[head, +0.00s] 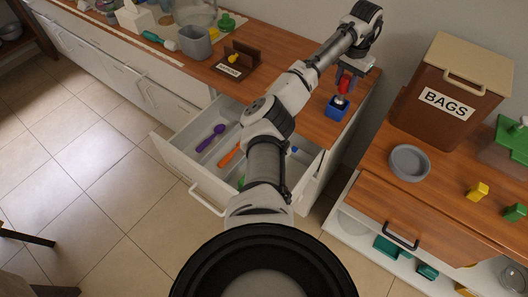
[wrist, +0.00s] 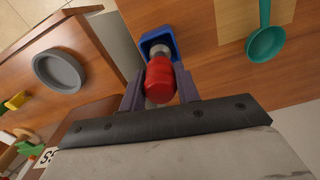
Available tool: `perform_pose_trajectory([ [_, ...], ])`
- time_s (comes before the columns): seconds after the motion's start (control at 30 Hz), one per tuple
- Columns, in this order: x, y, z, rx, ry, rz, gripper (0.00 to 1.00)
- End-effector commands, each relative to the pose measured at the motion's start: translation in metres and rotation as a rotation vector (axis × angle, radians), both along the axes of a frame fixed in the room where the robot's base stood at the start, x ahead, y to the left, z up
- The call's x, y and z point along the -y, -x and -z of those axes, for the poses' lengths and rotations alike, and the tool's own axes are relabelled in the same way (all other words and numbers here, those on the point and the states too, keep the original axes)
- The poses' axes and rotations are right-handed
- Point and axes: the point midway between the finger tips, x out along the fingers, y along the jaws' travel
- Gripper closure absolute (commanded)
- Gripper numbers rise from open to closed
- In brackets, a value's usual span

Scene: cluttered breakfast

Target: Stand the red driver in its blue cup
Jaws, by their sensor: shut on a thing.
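The red driver (head: 344,84) is upright between the fingers of my gripper (head: 345,79), at the right end of the wooden counter. The blue cup (head: 336,111) stands on the counter directly below it. In the wrist view the driver's red handle (wrist: 160,80) lies between the two fingers of my gripper (wrist: 160,92), which is shut on it. The driver's grey metal part shows inside the outline of the blue cup (wrist: 153,37). I cannot tell how deep its tip is or whether it touches the bottom.
An open drawer (head: 165,148) with a purple spoon (head: 211,138) and an orange utensil lies below the counter. A teal ladle (wrist: 266,46) is near the cup. A grey bowl (head: 410,162) and brown BAGS box (head: 440,100) stand on the right counter, across a gap.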

Motion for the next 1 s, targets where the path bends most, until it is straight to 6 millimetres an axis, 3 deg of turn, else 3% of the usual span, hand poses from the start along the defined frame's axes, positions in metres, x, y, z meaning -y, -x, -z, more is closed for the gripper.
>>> perform_pose_trajectory([
  [1.0, 0.000, 0.000, 0.013, 0.000, 0.001, -0.001, 1.00],
])
